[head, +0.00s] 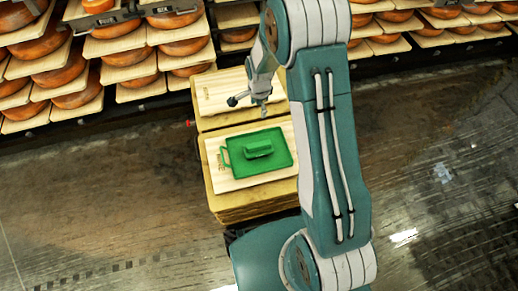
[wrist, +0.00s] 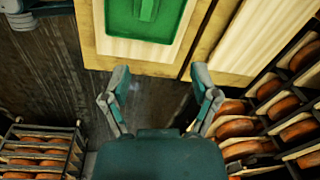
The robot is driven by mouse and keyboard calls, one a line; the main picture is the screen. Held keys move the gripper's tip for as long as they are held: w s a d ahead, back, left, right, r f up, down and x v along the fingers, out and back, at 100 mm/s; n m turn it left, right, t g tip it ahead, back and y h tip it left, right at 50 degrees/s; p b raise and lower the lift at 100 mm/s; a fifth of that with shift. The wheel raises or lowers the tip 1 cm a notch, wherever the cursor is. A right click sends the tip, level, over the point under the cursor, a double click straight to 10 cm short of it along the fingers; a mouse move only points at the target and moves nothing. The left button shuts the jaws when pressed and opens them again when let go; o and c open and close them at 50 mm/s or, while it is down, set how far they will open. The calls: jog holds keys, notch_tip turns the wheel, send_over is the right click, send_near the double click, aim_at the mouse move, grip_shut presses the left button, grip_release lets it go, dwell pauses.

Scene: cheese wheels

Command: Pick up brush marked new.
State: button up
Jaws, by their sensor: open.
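A green brush (head: 258,148) lies on a green tray (head: 281,161) in the head view. The tray rests on a pale board on the nearer part of a wooden stack. No marking on the brush is readable. In the wrist view the brush (wrist: 147,9) and tray (wrist: 176,32) are cut off by the top edge. My gripper (head: 250,104) hangs above the farther part of the stack in the head view, beyond the tray and apart from the brush. In the wrist view my gripper (wrist: 160,82) has its two fingers spread, with nothing between them.
A second pale board (head: 213,92) lies on the farther part of the stack. Shelves with orange cheese wheels (head: 58,77) line the back. A rack of cheese wheels (wrist: 35,150) also shows at lower left in the wrist view. Floor (head: 100,190) left of the stack is clear.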

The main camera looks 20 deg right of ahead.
aim_at(258, 144)
jog(key=f+m, duration=0.1)
jog(key=f, duration=0.5)
jog(key=f+m, duration=0.1)
jog(key=f, duration=0.5)
jog(key=f+m+g, duration=0.1)
jog(key=f, duration=0.5)
jog(key=shift+s+a+f, duration=0.2)
jog(key=shift+s+f, duration=0.05)
jog(key=shift+w+d+f, duration=0.1)
jog(key=shift+f, duration=1.45)
jog(key=shift+w+d+f, duration=0.1)
jog(key=shift+f, duration=1.4)
grip_shut()
